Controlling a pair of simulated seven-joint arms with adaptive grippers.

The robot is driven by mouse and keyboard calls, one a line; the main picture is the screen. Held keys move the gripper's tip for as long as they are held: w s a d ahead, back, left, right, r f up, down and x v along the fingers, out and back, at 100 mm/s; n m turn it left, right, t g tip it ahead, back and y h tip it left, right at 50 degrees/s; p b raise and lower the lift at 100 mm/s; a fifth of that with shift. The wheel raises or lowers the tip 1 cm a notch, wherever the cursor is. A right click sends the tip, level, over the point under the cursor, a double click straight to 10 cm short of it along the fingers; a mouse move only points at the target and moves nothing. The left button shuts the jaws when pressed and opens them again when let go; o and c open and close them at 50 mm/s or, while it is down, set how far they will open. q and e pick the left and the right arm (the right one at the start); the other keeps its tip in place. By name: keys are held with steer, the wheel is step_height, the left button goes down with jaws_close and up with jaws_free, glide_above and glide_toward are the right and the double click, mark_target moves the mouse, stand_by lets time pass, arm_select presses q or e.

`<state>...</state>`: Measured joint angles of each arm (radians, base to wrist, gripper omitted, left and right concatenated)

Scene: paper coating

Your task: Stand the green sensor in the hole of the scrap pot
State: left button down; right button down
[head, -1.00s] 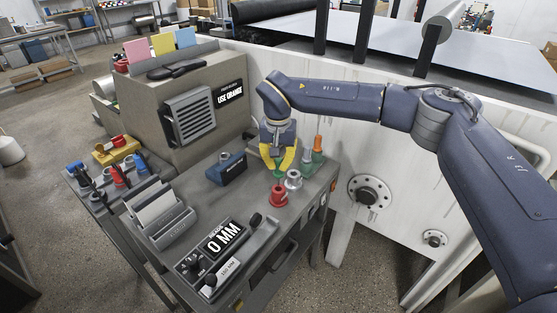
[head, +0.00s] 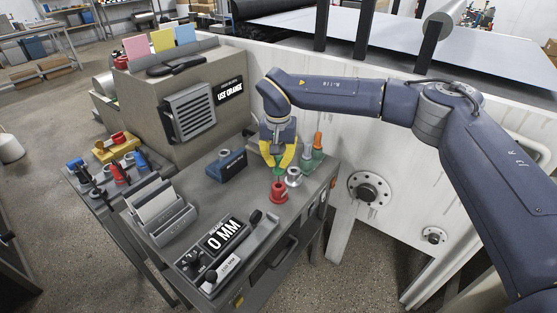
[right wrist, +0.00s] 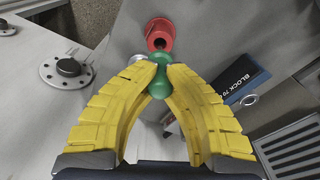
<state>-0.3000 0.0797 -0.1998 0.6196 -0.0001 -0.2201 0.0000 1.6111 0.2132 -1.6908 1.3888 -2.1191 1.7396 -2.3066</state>
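The green sensor (right wrist: 160,78) is pinched between the yellow fingertips of my right gripper (right wrist: 161,72) in the right wrist view. In the head view my right gripper (head: 279,160) hangs over the right end of the bench, with the green sensor (head: 277,172) pointing down from it. A red pot (head: 278,194) stands just below it; I take this as the scrap pot. Its dark hole shows in the right wrist view, where the red pot (right wrist: 159,30) lies just beyond the fingertips. Whether the sensor's lower end touches the pot is unclear. My left gripper is out of view.
A silver pot (head: 294,178) stands right beside the red one. A blue block (head: 232,166) is to the left. A display panel reading 0 MM (head: 223,236) is in front. A white machine wall (head: 350,160) rises to the right.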

mark_target(278, 171)
steer(key=shift+f, duration=2.75)
stand_by(0.7)
steer(key=c, duration=1.5)
jaws_free()
steer(key=r, duration=0.8)
steer(key=s+r, duration=0.1)
steer(key=r, duration=0.3)
steer(key=shift+a, duration=0.1)
